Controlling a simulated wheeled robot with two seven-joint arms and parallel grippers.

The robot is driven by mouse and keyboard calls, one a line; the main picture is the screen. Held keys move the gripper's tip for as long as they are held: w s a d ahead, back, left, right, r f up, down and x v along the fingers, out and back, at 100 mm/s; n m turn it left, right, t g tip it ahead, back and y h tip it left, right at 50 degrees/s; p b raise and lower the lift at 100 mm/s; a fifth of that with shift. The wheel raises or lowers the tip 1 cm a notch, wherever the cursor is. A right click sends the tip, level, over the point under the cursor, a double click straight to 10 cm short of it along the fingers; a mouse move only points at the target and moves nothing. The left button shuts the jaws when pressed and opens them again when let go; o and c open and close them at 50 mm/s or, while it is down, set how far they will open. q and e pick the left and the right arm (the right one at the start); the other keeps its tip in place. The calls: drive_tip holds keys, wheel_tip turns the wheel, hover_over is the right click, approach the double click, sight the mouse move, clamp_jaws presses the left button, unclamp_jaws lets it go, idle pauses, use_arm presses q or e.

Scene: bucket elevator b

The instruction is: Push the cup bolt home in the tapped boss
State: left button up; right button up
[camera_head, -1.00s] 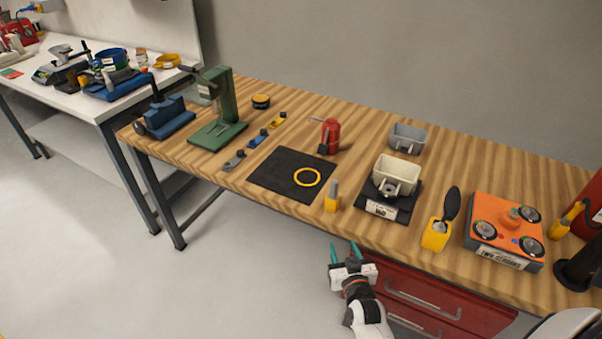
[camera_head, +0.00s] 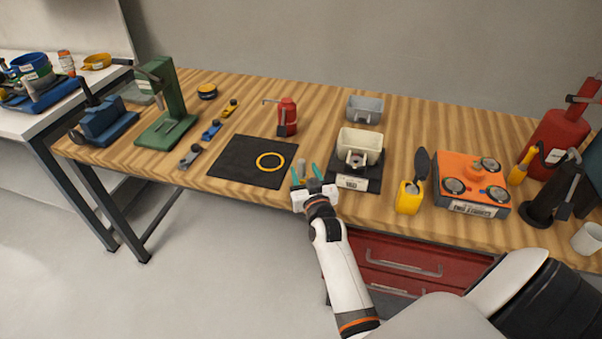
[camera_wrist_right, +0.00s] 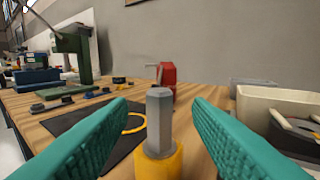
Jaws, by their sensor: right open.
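A grey hexagonal bolt (camera_wrist_right: 160,115) stands upright in a yellow holder (camera_wrist_right: 155,165) in the right wrist view. In the head view the bolt (camera_head: 301,168) shows small, and my gripper hides its holder. My right gripper (camera_head: 306,174) is open at the bench's front edge. Its teal fingers stand on either side of the bolt, with gaps visible in the wrist view. A cream bucket (camera_head: 360,140) sits on a black, labelled stand (camera_head: 376,172). A round grey fitting (camera_head: 357,159) at its near side looks like the boss. My left gripper is out of view.
A black mat (camera_head: 232,160) with a yellow ring (camera_head: 270,162) lies left of the gripper. Right of the stand are a yellow holder (camera_head: 408,198) with a black paddle and an orange box (camera_head: 450,165). A red can (camera_head: 288,115) and grey bucket (camera_head: 365,108) stand behind.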

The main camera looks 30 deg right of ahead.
sight(302, 166)
drive_tip(key=b+x, duration=0.1)
drive_tip(key=x, duration=0.3)
drive_tip(key=shift+b, duration=0.3)
drive_tip(key=shift+s+r, duration=0.1)
drive_tip(key=shift+s, duration=0.05)
clamp_jaws()
drive_tip(key=shift+r, duration=0.1)
